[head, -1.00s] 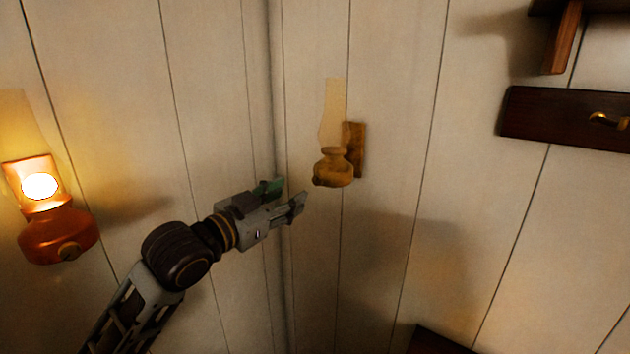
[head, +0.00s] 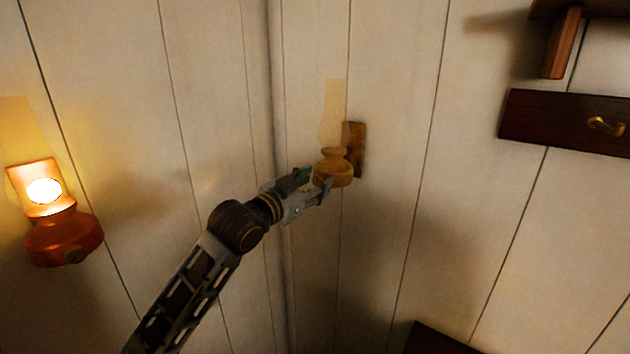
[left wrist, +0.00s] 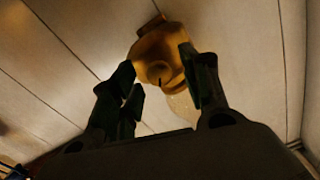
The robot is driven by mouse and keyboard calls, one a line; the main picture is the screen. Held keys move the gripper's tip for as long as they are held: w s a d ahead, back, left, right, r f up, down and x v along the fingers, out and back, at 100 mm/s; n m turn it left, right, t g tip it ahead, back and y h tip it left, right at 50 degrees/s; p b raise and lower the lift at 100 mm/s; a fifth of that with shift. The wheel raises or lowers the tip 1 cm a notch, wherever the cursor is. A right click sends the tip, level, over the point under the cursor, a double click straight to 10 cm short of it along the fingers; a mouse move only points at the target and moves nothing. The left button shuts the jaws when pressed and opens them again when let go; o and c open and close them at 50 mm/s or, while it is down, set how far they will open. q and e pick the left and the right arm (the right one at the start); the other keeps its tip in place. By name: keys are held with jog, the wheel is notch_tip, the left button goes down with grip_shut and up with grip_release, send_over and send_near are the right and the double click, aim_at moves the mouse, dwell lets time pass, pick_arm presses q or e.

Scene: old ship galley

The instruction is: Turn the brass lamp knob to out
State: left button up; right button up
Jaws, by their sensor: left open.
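The brass lamp (head: 337,163) hangs unlit on a wooden wall bracket (head: 357,148) just right of the wall corner, with a pale glass chimney. My left gripper (head: 315,180) is open at the lamp's lower left side and hides its knob in the head view. In the left wrist view the lamp (left wrist: 172,45) is above the fingers, and its round knob (left wrist: 158,73) shows between the two open fingertips (left wrist: 157,68), with a dark mark at its lower edge. I cannot tell whether a finger touches the lamp. My right gripper is not in view.
A lit copper-red lamp (head: 62,238) with its own knob (head: 75,256) is at the far left. A dark board with a brass hook (head: 606,126) is on the right wall, below a wooden shelf bracket (head: 562,43). The wall between is clear.

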pick_arm(q)
jog(key=shift+w+d, duration=0.25)
jog(key=shift+w, duration=0.05)
jog(key=shift+c, duration=0.4)
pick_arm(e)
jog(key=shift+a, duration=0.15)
pick_arm(q)
jog(key=c, duration=0.4)
grip_shut()
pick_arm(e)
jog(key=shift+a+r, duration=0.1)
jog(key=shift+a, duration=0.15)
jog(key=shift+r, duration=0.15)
